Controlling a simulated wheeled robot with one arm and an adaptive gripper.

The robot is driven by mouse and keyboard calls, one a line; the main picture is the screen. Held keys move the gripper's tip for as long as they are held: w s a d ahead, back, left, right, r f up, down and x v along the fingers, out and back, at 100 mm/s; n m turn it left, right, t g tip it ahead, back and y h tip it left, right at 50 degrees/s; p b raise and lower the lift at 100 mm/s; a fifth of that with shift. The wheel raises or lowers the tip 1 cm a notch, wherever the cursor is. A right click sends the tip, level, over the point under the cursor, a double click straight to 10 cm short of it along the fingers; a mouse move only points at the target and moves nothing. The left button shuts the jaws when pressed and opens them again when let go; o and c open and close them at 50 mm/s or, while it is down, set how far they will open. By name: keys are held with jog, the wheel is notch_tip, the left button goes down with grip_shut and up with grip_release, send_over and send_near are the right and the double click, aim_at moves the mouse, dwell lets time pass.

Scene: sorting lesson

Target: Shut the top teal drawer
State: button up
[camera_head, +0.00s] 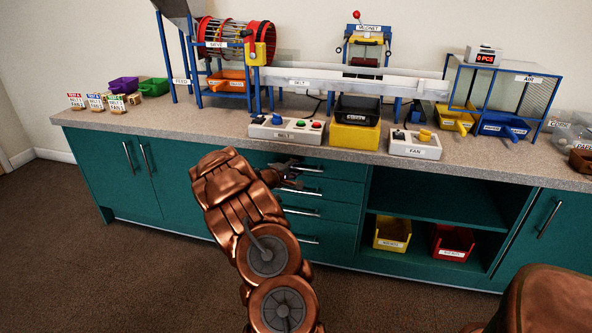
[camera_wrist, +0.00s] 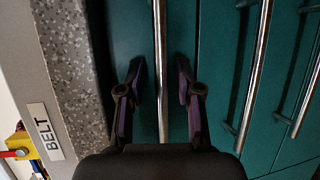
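The top teal drawer (camera_head: 336,172) is in the stack under the counter. Its bar handle (camera_head: 308,168) shows at my gripper. In the wrist view the same handle (camera_wrist: 160,60) runs between my two fingertips. My gripper (camera_wrist: 160,72) is open, with one dark finger on each side of the handle. I cannot tell whether the fingers touch the handle or the drawer front. In the head view my gripper (camera_head: 296,180) is at the drawer front, partly hidden by my arm. The drawer looks nearly flush, but any small gap is unclear.
Lower drawers with bar handles (camera_head: 303,211) sit below. The speckled counter (camera_head: 215,123) overhangs above, with the BELT button box (camera_head: 287,130) near its edge. An open shelf (camera_head: 430,208) with yellow (camera_head: 392,234) and red bins (camera_head: 453,242) is to the right. The floor at left is clear.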

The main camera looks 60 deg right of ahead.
jog(key=shift+a, duration=0.15)
jog(key=v, duration=1.2)
dwell(0.5)
